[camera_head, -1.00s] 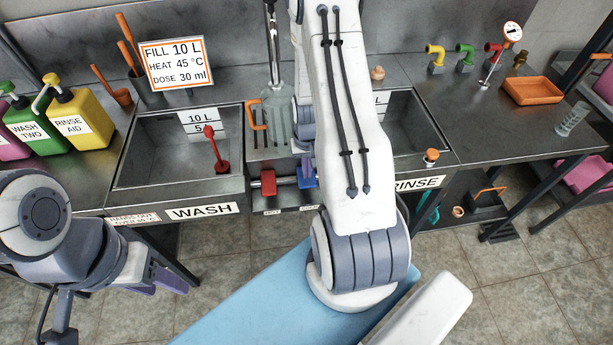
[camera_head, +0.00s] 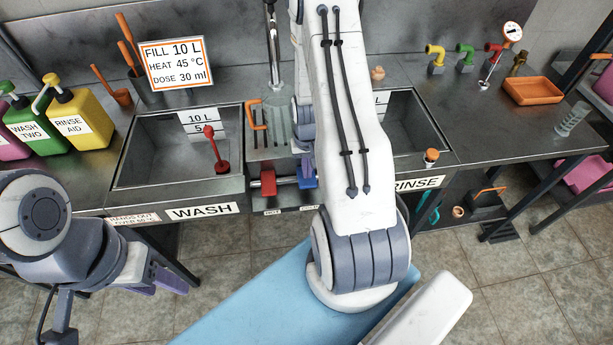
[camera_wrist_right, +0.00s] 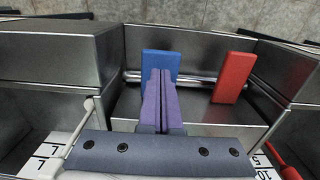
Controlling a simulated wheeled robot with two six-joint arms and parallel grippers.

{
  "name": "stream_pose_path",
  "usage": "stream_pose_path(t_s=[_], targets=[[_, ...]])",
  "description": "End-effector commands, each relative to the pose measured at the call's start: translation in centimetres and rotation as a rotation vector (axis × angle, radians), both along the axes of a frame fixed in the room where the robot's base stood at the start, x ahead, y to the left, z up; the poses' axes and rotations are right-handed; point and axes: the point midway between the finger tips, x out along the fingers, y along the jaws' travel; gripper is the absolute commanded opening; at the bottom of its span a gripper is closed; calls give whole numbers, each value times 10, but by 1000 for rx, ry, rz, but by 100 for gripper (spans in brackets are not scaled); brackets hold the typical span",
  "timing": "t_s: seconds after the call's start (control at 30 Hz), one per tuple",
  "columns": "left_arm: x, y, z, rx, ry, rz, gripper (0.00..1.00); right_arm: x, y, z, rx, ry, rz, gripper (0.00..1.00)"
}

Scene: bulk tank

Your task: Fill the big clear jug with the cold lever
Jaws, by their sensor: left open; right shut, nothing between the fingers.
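The big clear jug (camera_head: 279,122) stands upright in the narrow bay between the two sinks, below the steel tap (camera_head: 273,45). I cannot tell its water level. An orange handle (camera_head: 257,115) shows at its left. The blue lever (camera_head: 307,176) and the red lever (camera_head: 268,183) stick out at the bay's front. In the right wrist view, my right gripper (camera_wrist_right: 160,80) is shut and empty, its purple fingers overlapping the blue lever (camera_wrist_right: 160,62); contact is unclear. The red lever (camera_wrist_right: 233,78) stands clear to the right. My left gripper (camera_head: 170,281) is open and empty, low at left.
The wash sink (camera_head: 150,185) lies left, with a red-handled tool (camera_head: 215,150) inside; the rinse sink (camera_head: 412,130) lies right. My right arm hides much of the middle. Bottles (camera_head: 80,120) and a sign (camera_head: 176,64) stand left. An orange tray (camera_head: 532,91) lies right.

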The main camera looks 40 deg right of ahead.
Motion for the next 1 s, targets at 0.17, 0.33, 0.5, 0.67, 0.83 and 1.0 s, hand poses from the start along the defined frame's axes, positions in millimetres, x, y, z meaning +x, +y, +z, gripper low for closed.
stream_pose_path(t_s=[0.17, 0.33, 0.5, 0.67, 0.83, 1.0], targets=[[0, 0, 0, 0, 0, 0, 50, 0, 0, 0, 0, 0, 0, 0], [0, 0, -1, 0, 0, 0, 50, 0, 0, -2, 0, 0, 0, 0], [0, 0, -5, 0, 0, 0, 50, 0, 0, -7, 0, 0, 0, 0], [0, 0, -9, 0, 0, 0, 50, 0, 0, -12, 1, 1, 0, 0], [0, 0, -13, 0, 0, 0, 50, 0, 0, -17, 1, 1, 0, 0], [0, 0, -16, 0, 0, 0, 50, 0, 0, -22, 0, 0, 0, 0]])
